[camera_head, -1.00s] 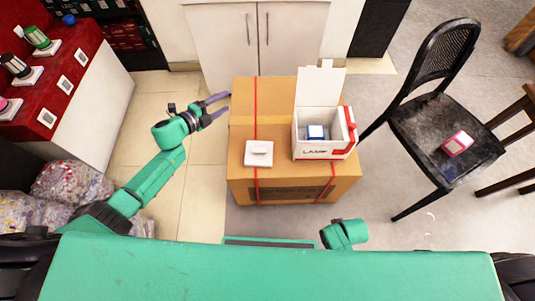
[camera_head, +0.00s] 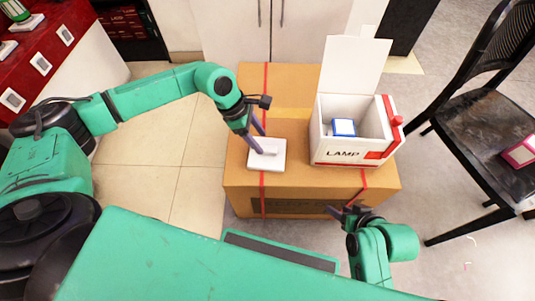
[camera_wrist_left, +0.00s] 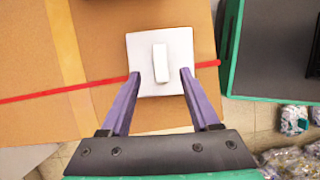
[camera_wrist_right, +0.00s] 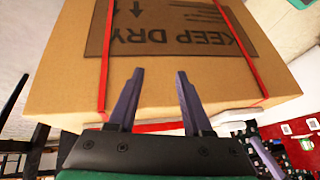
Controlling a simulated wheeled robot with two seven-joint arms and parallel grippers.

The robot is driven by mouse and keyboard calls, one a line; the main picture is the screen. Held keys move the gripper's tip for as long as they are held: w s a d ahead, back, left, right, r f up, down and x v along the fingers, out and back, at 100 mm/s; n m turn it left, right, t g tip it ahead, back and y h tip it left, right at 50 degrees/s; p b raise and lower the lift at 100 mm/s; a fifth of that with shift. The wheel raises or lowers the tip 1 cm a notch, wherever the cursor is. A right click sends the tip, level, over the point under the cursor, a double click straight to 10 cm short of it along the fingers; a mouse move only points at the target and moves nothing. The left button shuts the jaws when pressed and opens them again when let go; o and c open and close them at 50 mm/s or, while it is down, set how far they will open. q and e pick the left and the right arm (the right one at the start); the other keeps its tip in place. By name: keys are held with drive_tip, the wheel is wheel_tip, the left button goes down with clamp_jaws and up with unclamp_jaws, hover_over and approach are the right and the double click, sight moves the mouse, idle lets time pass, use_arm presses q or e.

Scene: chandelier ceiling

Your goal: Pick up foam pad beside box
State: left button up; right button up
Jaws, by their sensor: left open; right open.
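The foam pad (camera_head: 267,160) is a white square with a raised white grip bar on top. It lies flat on a large brown cardboard carton, left of the white LAMP box (camera_head: 355,130). My left gripper (camera_head: 262,146) is open over the pad. In the left wrist view its fingers (camera_wrist_left: 160,77) lie either side of the bar on the pad (camera_wrist_left: 172,46), near the pad's lower part; I cannot tell whether they touch it. The LAMP box has its lid up and a small blue-and-white box (camera_head: 343,127) inside. My right gripper (camera_wrist_right: 158,80) is open and empty at the carton's front side.
The brown carton (camera_head: 235,190) with red straps bears both the pad and the LAMP box. A black chair (camera_head: 475,130) holding a pink box (camera_head: 521,151) stands at the right. A red-topped counter (camera_head: 75,18) is at the left. Tiled floor lies clear left of the carton.

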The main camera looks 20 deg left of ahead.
sight(267, 148)
use_arm(q)
drive_tip(key=b+x, duration=0.1)
drive_tip(key=x, duration=0.2)
drive_tip(key=shift+d+f, duration=0.25)
drive_tip(key=shift+f, duration=0.05)
drive_tip(key=shift+d+f, duration=0.15)
drive_tip(key=shift+f, duration=0.15)
use_arm(e)
drive_tip(key=a, duration=0.1)
drive_tip(key=w+a+f+t+y, duration=0.1)
drive_tip(key=shift+a+f+t, duration=0.3)
drive_tip(key=shift+a, duration=0.1)
use_arm(q)
drive_tip(key=shift+r, duration=0.1)
clamp_jaws()
